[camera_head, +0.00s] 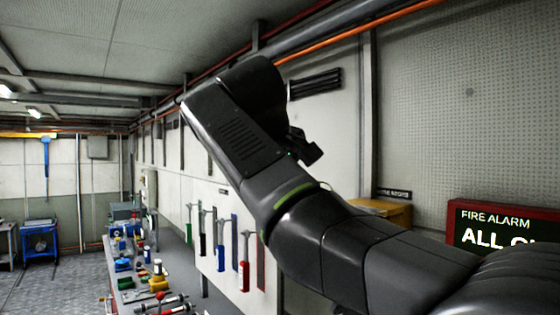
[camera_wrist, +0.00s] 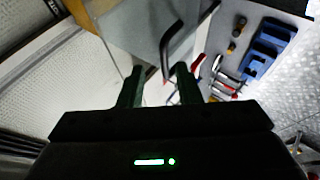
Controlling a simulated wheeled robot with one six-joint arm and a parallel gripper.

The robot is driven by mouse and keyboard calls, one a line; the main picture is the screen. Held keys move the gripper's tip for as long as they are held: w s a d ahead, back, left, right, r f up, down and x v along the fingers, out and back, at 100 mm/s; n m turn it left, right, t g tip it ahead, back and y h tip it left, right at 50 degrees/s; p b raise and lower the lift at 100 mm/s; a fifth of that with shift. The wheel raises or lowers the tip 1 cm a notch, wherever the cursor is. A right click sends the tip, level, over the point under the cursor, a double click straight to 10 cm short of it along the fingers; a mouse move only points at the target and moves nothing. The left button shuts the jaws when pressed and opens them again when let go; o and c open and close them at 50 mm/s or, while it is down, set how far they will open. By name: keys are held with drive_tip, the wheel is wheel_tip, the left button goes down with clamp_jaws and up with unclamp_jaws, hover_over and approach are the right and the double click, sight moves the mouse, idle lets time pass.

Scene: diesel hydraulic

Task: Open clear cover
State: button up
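In the wrist view, my gripper (camera_wrist: 158,82) has its two green-grey fingers apart, with a gap between them. A curved dark handle (camera_wrist: 168,50) stands just beyond the fingers, nearer the right one. It appears attached to a pale grey panel (camera_wrist: 188,42), which may be the clear cover; I cannot tell for certain. Whether a finger touches the handle is unclear. In the head view, my arm runs from the lower right to the upper middle and my fingertips cannot be made out. No clear cover can be identified there.
In the head view, a workbench with several tools and blue parts (camera_head: 122,265) runs along the wall. Hammers (camera_head: 244,262) hang on a white board. A fire alarm sign (camera_head: 500,230) is at the right. Pipes (camera_head: 330,40) run overhead. Open floor (camera_head: 50,285) lies left.

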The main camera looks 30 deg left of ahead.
drive_tip(key=v, duration=0.9)
drive_tip(key=shift+s, duration=0.25)
drive_tip(key=shift+d+r, duration=0.1)
drive_tip(key=shift+r, duration=0.05)
drive_tip(key=x, duration=1.3)
drive_tip(key=shift+w+f, duration=0.2)
drive_tip(key=shift+w, duration=0.2)
drive_tip(key=shift+f, duration=0.25)
drive_tip(key=shift+r, duration=0.1)
